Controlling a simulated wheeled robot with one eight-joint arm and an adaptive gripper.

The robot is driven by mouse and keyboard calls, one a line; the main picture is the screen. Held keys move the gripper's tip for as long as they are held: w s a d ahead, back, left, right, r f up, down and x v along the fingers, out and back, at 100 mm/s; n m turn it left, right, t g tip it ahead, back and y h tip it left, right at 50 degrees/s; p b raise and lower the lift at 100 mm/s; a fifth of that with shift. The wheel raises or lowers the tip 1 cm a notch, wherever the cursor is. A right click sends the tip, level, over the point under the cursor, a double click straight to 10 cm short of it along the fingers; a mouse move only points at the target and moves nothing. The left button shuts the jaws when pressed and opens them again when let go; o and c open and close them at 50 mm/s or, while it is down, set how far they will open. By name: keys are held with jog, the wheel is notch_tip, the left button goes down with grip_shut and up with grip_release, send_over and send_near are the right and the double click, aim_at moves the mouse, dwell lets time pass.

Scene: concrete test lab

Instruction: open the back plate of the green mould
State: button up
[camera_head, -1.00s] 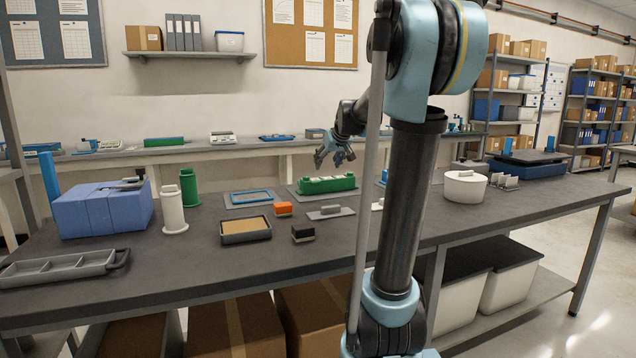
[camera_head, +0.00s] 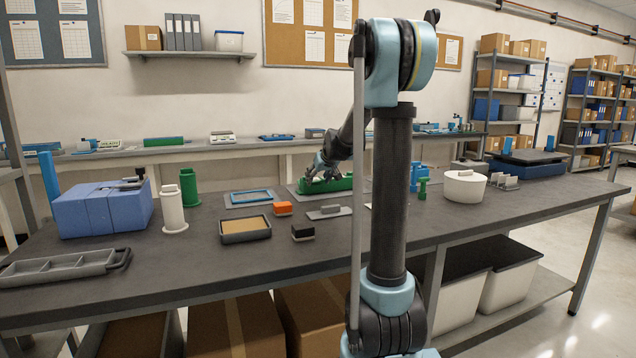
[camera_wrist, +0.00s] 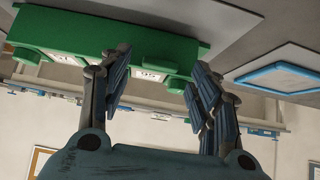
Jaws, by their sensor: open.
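The green mould (camera_head: 341,184) lies on a grey plate (camera_head: 362,187) towards the back of the bench in the head view. In the wrist view the mould (camera_wrist: 105,36) fills the upper left, with white labelled parts along its side. My gripper (camera_head: 322,176) is at the mould's left part in the head view and hides some of it. In the wrist view my gripper (camera_wrist: 160,60) has its two fingers spread, with nothing clearly held between them. The fingertips overlap the mould's edge; I cannot tell whether they touch it. I cannot make out the back plate separately.
A blue-framed tray (camera_head: 250,197) lies just left of the mould. A white lidded pot (camera_head: 464,189) stands to the right.

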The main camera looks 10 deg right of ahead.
jog(key=shift+w+a+f, duration=0.15)
jog(key=shift+w+f, duration=0.2)
jog(key=shift+f, duration=0.05)
jog(key=shift+c, duration=0.6)
jog(key=c, duration=1)
jog(key=shift+o, duration=0.2)
jog(key=shift+s+d+f+t+y, duration=0.15)
jog(key=shift+s+f+t+y, duration=0.25)
jog(key=shift+t, duration=0.35)
jog(key=shift+s+d+f+t+y, duration=0.15)
jog(key=shift+s+t, duration=0.3)
jog(key=shift+t, duration=0.3)
